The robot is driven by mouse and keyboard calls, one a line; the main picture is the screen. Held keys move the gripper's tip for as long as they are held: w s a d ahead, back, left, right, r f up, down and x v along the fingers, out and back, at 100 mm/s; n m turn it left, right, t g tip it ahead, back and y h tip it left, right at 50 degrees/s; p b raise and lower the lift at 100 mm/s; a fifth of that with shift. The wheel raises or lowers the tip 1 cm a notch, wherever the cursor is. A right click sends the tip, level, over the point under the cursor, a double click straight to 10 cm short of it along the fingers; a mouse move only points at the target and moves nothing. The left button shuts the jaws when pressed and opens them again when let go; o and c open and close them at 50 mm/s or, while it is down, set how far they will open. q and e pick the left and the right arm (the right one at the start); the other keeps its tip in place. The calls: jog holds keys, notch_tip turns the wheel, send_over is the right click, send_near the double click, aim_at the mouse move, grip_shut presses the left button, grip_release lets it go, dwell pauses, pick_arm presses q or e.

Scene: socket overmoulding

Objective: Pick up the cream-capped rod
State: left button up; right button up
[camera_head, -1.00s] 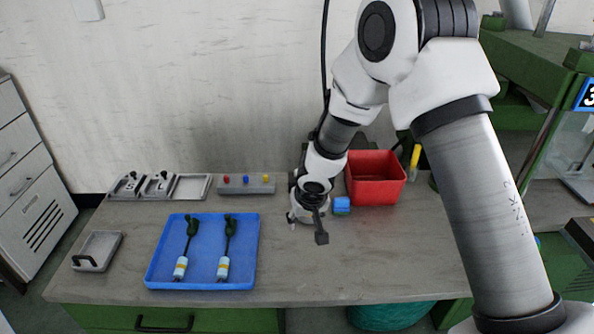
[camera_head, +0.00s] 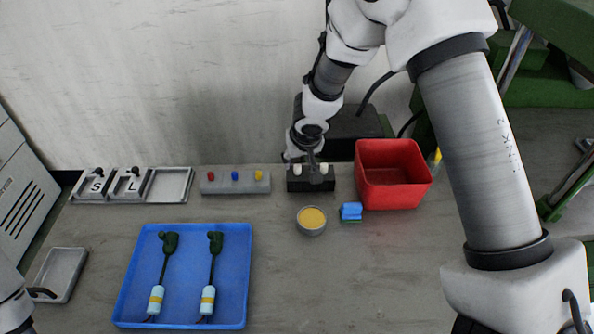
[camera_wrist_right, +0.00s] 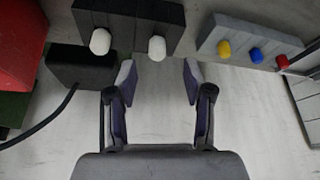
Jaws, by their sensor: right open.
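Two rods with cream caps stand in a black block (camera_head: 311,184) at the back of the bench; only the caps show clearly. The left cap (camera_head: 298,169) and right cap (camera_head: 324,168) appear in the head view. In the right wrist view, which looks from the opposite side, the caps (camera_wrist_right: 157,47) and (camera_wrist_right: 100,41) are swapped. My right gripper (camera_wrist_right: 157,76) is open and empty, its fingertips on either side of the line to the nearer cap, apart from it. In the head view the gripper (camera_head: 305,156) is just behind the block.
A red bin (camera_head: 393,189) stands right of the block; a button strip (camera_head: 235,182) stands left. In front are a bowl with yellow contents (camera_head: 311,220) and a blue-green sponge-like block (camera_head: 351,212). A blue tray (camera_head: 238,275) holds two corded parts.

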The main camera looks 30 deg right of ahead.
aim_at(298, 167)
jog(key=x, duration=0.5)
jog(key=shift+w+d, duration=0.1)
jog(key=shift+d, duration=0.25)
jog(key=shift+a+r, duration=0.15)
jog(key=shift+r, duration=0.1)
jog(key=shift+s+r, duration=0.1)
jog(key=shift+s, duration=0.2)
jog(key=c, duration=0.5)
grip_shut()
